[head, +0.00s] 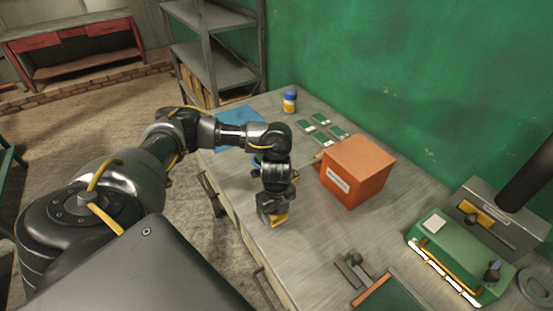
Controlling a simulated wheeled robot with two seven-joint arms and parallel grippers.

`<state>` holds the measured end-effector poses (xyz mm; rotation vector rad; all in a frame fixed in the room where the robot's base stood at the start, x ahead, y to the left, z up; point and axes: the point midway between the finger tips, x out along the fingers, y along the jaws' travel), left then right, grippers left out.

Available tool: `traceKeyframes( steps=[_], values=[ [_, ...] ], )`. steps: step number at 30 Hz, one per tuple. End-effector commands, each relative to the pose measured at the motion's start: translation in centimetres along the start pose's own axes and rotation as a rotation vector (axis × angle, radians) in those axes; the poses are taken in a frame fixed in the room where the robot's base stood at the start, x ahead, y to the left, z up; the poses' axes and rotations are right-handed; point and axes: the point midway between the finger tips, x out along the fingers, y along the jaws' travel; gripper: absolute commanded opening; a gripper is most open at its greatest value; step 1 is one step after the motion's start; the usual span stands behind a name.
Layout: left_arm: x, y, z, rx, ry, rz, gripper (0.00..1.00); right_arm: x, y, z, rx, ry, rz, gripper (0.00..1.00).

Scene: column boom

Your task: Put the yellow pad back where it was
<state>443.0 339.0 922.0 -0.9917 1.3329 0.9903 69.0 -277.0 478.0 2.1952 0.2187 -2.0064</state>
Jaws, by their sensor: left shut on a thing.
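My left gripper (273,216) points down over the workbench, left of the orange box and near the bench's front edge. I cannot tell whether the pad touches the bench top. My right gripper is not in view.
An orange box (354,174) stands right of the gripper. Behind it lie several green cards (338,131), a bottle (289,102) and a blue mat (238,113). A green machine (450,250) stands at right.

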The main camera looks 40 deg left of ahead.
Motion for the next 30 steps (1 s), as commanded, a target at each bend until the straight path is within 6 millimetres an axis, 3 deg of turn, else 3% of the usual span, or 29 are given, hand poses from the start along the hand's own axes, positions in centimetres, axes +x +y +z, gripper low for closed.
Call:
traceKeyframes(
  steps=[11, 24, 25, 30],
  values=[
    [3.5, -0.3, 0.3, -0.002, 0.002, 0.003, 0.37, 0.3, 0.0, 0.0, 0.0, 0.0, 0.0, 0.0],
    [4.1, -0.3, 0.3, -0.001, 0.0, 0.001, 0.37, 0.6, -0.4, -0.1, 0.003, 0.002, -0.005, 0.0],
    [4.0, -0.3, 0.3, -0.001, 0.0, 0.001, 0.6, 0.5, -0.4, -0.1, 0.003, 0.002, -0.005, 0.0],
    [4.0, -0.3, 0.3, 0.0, 0.0, 0.001, 0.77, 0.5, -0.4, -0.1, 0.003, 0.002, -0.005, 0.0]
  ],
)
